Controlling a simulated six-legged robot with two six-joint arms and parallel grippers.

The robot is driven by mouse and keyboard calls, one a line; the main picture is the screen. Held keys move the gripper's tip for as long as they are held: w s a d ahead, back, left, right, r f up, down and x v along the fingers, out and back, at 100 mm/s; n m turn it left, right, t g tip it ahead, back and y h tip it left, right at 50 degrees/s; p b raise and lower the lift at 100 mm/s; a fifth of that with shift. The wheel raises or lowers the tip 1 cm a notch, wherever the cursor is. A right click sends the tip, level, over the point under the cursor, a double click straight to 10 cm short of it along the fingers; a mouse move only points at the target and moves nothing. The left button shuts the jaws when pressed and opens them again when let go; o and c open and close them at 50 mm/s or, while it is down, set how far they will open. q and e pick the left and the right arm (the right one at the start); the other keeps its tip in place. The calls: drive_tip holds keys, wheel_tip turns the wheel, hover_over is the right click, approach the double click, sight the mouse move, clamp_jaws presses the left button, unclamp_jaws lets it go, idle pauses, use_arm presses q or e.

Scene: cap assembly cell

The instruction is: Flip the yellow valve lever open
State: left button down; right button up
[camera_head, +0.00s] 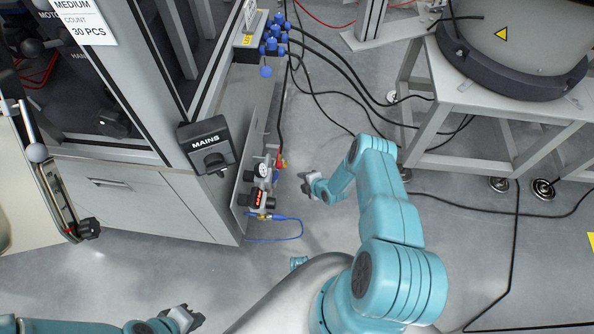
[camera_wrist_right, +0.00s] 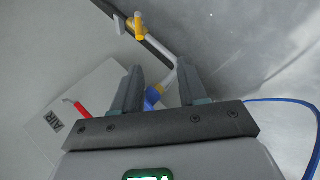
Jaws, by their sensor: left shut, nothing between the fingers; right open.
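The yellow valve lever (camera_wrist_right: 139,28) shows in the right wrist view, at the end of a pale pipe (camera_wrist_right: 160,46). It lies above and to the left of my right gripper (camera_wrist_right: 158,72), beyond the fingertips and apart from them. That gripper is open with nothing gripped; a blue part (camera_wrist_right: 153,97) shows behind its fingers. In the head view my right gripper (camera_head: 306,184) is just right of the cabinet's fittings. The lever is too small there to make out surely. My left gripper (camera_head: 190,318) is shut and empty at the lower left, far from the fittings.
A red lever (camera_wrist_right: 80,109) sits beside an AIR label (camera_wrist_right: 54,121). The grey cabinet (camera_head: 150,200) carries a MAINS switch (camera_head: 207,145), a gauge (camera_head: 262,170) and a blue hose (camera_head: 298,226). Black cables cross the floor; a white stand (camera_head: 490,92) stands at the right.

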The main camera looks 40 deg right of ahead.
drive_tip(key=w+d+r+n+g+b, duration=0.1)
drive_tip(key=w+d+r+n+b, duration=0.15)
drive_tip(key=r+b, duration=0.35)
drive_tip(key=b, duration=0.7)
approach(286, 165)
drive_tip(key=x, duration=0.4)
use_arm(q)
drive_tip(key=w+a+f+b, duration=0.1)
drive_tip(key=f+b, duration=0.1)
drive_tip(key=f, duration=0.6)
drive_tip(key=w+f+t+b, duration=0.1)
drive_tip(key=w+f+b, duration=0.1)
drive_tip(key=f, duration=0.7)
drive_tip(key=shift+w+a+f+n+b, duration=0.15)
drive_tip(key=shift+a+f+n+b, duration=0.2)
drive_tip(key=shift+b, duration=0.15)
use_arm(e)
drive_tip(key=x, duration=0.5)
drive_tip(key=shift+a+f, duration=0.1)
drive_tip(key=shift+f, duration=0.05)
use_arm(q)
drive_tip(key=shift+r, duration=0.1)
use_arm(e)
clamp_jaws()
